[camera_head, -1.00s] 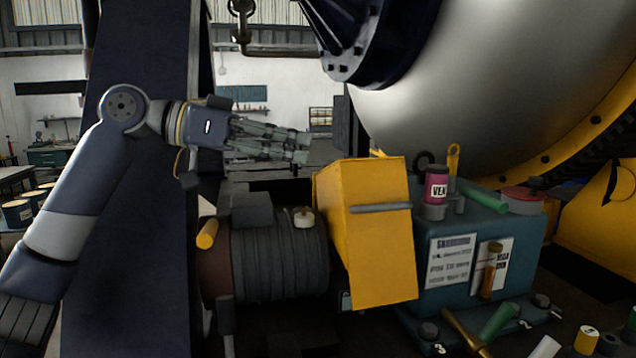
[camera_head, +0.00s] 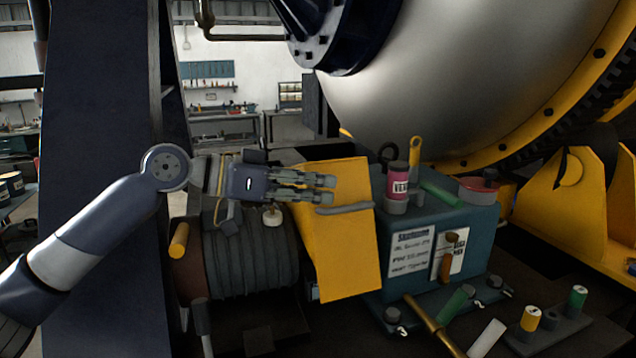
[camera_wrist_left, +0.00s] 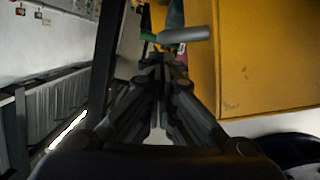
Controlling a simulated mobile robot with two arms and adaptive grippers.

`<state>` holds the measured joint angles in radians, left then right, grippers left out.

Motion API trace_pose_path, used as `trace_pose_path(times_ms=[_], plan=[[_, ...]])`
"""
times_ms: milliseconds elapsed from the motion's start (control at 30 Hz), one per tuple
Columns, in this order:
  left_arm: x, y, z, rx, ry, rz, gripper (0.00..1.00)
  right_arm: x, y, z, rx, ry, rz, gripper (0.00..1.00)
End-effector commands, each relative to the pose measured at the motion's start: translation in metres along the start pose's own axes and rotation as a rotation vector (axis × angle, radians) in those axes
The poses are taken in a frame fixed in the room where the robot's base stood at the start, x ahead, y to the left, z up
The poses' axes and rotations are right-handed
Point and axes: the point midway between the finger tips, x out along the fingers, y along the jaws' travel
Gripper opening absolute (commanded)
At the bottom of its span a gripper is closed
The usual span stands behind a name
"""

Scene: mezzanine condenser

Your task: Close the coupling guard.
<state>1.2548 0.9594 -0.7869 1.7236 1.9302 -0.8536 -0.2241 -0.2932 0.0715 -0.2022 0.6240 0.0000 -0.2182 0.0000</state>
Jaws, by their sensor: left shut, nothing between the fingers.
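The coupling guard (camera_head: 342,262) is a yellow box-like cover in the middle of the head view, between a dark ribbed cylinder and a teal housing. A grey bar handle (camera_head: 345,209) crosses its front face. My left gripper (camera_head: 334,188) is shut and empty. Its fingers overlap the guard's upper part in the head view, just above and left of the handle; I cannot tell whether they touch it. In the left wrist view the guard (camera_wrist_left: 268,55) fills the right side. The handle (camera_wrist_left: 184,34) lies just beyond the shut fingertips (camera_wrist_left: 163,62). My right gripper is out of view.
The ribbed cylinder (camera_head: 248,262) is left of the guard. The teal housing (camera_head: 462,225) on the right carries a pink-labelled can (camera_head: 398,184), a red-lidded tin (camera_head: 478,190) and tools. A large steel drum (camera_head: 450,80) is behind. Small cans stand at lower right.

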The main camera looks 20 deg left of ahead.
Motion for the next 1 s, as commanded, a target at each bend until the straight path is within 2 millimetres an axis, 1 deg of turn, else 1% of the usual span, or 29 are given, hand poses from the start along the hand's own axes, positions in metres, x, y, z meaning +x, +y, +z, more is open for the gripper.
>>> trace_pose_path(times_ms=[100, 267, 500, 600, 767, 1000], plan=[[0.000, 0.000, 0.000, 0.000, 0.000, 0.000, 0.00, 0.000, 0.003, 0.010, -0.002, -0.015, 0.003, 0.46], [0.001, 0.000, 0.002, 0.004, 0.000, -0.001, 0.00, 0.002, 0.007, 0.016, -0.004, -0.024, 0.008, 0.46], [0.007, -0.002, 0.028, 0.082, -0.001, -0.019, 0.00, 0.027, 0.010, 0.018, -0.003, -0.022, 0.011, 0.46], [0.008, -0.003, 0.034, 0.113, 0.000, -0.027, 0.00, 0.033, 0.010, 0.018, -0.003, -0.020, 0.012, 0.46], [0.009, -0.003, 0.035, 0.135, -0.001, -0.034, 0.00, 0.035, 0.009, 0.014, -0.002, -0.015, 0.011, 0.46], [0.008, -0.003, 0.034, 0.135, -0.001, -0.034, 0.00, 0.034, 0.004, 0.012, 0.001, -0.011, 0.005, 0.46]])
